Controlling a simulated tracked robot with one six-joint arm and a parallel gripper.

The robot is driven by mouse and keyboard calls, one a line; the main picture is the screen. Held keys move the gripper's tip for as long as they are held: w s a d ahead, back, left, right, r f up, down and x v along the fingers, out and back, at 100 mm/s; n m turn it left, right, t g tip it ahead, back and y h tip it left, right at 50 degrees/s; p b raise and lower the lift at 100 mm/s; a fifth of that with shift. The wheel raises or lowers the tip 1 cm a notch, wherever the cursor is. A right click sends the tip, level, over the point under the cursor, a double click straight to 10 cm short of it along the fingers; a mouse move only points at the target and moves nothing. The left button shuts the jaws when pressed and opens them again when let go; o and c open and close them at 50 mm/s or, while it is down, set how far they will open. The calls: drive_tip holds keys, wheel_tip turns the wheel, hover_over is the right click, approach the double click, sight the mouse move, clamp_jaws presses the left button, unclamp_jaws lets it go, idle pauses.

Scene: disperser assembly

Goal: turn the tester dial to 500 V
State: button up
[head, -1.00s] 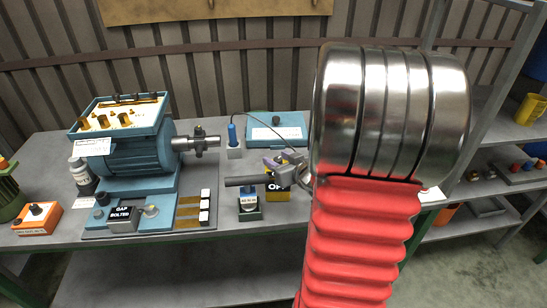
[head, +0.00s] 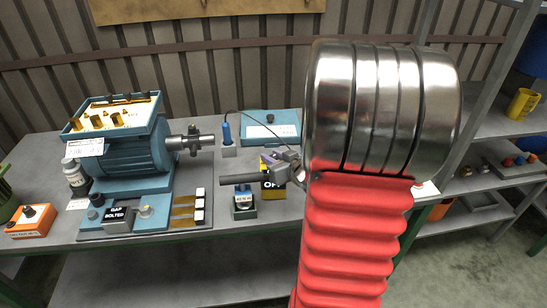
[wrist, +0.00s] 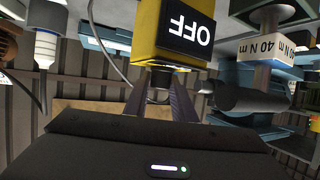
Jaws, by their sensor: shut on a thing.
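The tester is a yellow box with a black OFF label (head: 272,184), standing on the bench left of my red arm in the head view. In the wrist view the tester (wrist: 178,22) appears upside down at top centre. My gripper (wrist: 160,84) is shut on the small dark dial (wrist: 160,78) at the tester's near side; the fingers stand on both sides of it. In the head view my gripper (head: 281,167) is partly hidden by my arm. The dial's pointer and scale cannot be read.
A dark cylinder (head: 243,179) juts left beside my gripper, above a small block (head: 243,201), labelled 40 N m in the wrist view (wrist: 275,48). A blue motor (head: 130,155) stands left. Shelves are right.

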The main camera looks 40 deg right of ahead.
sight(272, 156)
drive_tip(key=shift+a+m+g+h, duration=0.15)
drive_tip(key=shift+m+g+h, duration=0.35)
drive_tip(key=shift+m+h, duration=0.75)
drive_tip(key=shift+m+g+h, duration=1.4)
drive_tip(key=shift+m+h, duration=0.65)
drive_tip(key=o, duration=1.1)
drive_tip(key=shift+c, duration=0.2)
drive_tip(key=shift+r, duration=4.95)
